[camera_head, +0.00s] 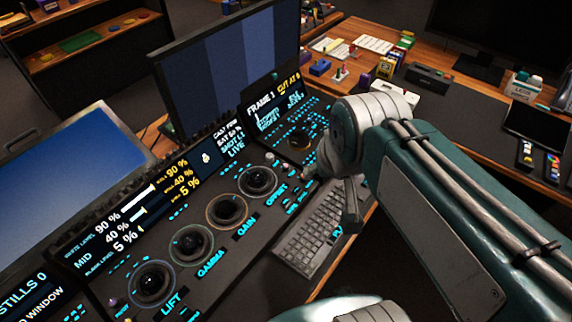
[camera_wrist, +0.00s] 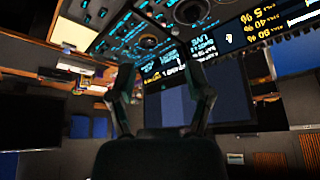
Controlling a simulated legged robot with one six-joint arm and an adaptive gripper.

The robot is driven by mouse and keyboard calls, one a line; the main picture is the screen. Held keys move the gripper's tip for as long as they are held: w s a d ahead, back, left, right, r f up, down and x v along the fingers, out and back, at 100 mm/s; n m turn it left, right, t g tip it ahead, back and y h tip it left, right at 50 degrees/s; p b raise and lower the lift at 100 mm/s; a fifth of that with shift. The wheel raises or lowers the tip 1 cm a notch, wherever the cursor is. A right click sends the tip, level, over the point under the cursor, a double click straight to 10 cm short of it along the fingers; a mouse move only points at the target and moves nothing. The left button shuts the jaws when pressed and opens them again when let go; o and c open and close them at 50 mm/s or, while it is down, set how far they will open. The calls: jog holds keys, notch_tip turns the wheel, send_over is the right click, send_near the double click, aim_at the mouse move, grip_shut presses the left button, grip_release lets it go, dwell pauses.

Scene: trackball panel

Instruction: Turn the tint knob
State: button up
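The dark control panel (camera_head: 205,270) slopes across the head view, with trackballs labelled lift, gamma, gain and offset. Small knobs (camera_head: 304,173) sit by the offset trackball, partly beside my arm. Their labels are too small to read, so I cannot tell which one is the tint knob. In the wrist view the panel (camera_wrist: 150,22) fills the top, inverted. My gripper (camera_wrist: 163,78) has its two fingers spread apart with nothing between them. In the head view my arm end hangs at the panel's right part, over the keyboard, apart from the knobs as far as I can see.
A keyboard (camera_head: 318,232) lies in front of the panel's right part. Monitors (camera_head: 228,72) stand behind the panel. A wooden desk (camera_head: 457,92) with small boxes and a phone is at the right. The space above the trackballs is free.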

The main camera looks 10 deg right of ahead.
jog(key=w+f+m+g, duration=0.1)
jog(key=w+m, duration=0.1)
jog(key=w, duration=0.6)
jog(key=m+g, duration=0.4)
jog(key=m, duration=0.1)
send_over(286, 165)
notch_tip(286, 165, down, 18)
notch_tip(286, 165, down, 11)
jog(key=shift+r, duration=0.15)
grip_shut()
